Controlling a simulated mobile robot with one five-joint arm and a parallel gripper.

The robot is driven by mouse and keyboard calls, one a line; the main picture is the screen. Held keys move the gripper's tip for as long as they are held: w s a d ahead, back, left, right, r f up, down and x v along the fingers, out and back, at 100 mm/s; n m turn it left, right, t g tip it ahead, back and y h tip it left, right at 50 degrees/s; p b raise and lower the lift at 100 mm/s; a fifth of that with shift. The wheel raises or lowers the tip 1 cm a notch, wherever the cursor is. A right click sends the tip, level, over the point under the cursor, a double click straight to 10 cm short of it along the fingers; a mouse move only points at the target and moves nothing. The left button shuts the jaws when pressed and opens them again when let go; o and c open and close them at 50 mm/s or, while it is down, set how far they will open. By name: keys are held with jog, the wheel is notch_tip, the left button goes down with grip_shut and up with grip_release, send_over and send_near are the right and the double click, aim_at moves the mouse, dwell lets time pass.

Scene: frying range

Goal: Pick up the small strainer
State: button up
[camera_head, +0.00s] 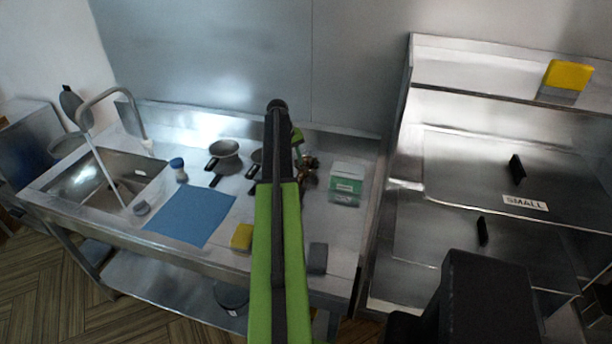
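Two round metal vessels with black handles stand on the steel counter, left of my arm. The left one (225,149) shows fully. The other one (256,156) is smaller in view and partly covered by my arm. Either could be the small strainer; I cannot tell from here which has a mesh. My gripper (309,166) seems to be the small brownish shape just right of my arm, over the back of the counter. It is too small and too covered to show whether it is open or holds anything.
A blue mat (192,215), yellow sponge (241,237), grey block (317,258) and green-white box (346,184) lie on the counter (222,262). A sink (88,184) with a tall faucet is at left. A steel unit with lids (470,170) stands right.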

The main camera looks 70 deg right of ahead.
jog(key=b+x, duration=0.2)
jog(key=x, duration=0.1)
jog(key=shift+f, duration=0.2)
jog(key=shift+r, duration=0.15)
jog(key=shift+c, duration=0.3)
grip_shut()
dwell(0.6)
